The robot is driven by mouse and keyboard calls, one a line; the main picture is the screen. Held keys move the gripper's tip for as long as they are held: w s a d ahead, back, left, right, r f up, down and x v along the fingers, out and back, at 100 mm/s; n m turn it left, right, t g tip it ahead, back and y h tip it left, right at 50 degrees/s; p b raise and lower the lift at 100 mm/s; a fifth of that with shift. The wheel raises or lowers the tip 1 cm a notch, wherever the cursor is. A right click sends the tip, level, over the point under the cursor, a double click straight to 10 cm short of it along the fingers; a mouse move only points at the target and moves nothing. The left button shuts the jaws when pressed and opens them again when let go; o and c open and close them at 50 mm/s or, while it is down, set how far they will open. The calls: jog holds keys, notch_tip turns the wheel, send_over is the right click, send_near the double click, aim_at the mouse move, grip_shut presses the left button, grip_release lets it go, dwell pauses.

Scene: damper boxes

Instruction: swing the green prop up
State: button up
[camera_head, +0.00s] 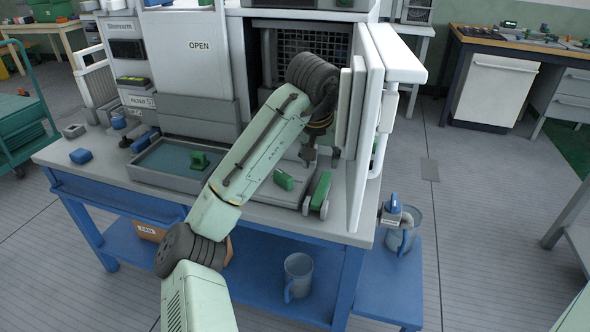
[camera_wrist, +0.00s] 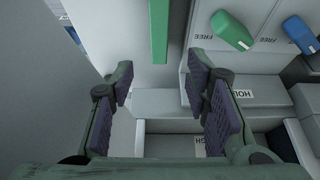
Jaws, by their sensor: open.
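A long, narrow green bar, which looks like the green prop (camera_wrist: 159,45), runs upright in the wrist view from the top edge to just ahead of my fingertips. My gripper (camera_wrist: 161,80) is open, with its dark pads apart on either side of a pale gap and nothing between them. The bar's lower end lies a little beyond the pads, roughly in line with the gap. I cannot tell how far away it is. In the head view my arm reaches into the right side of the cabinet, beside the open white door (camera_head: 368,120). I cannot make out the bar there.
A green handle (camera_wrist: 232,30) and a blue handle (camera_wrist: 300,33) sit beside FREE labels, right of the bar. The open door stands close to my wrist. A grey tray (camera_head: 140,178) and a green block (camera_head: 283,179) are on the bench (camera_head: 75,168).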

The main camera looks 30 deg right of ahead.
aim_at(323, 184)
jog(key=x, duration=1)
jog(key=shift+f+p, duration=0.3)
jog(key=shift+f, duration=0.15)
jog(key=shift+s, duration=0.1)
grip_shut()
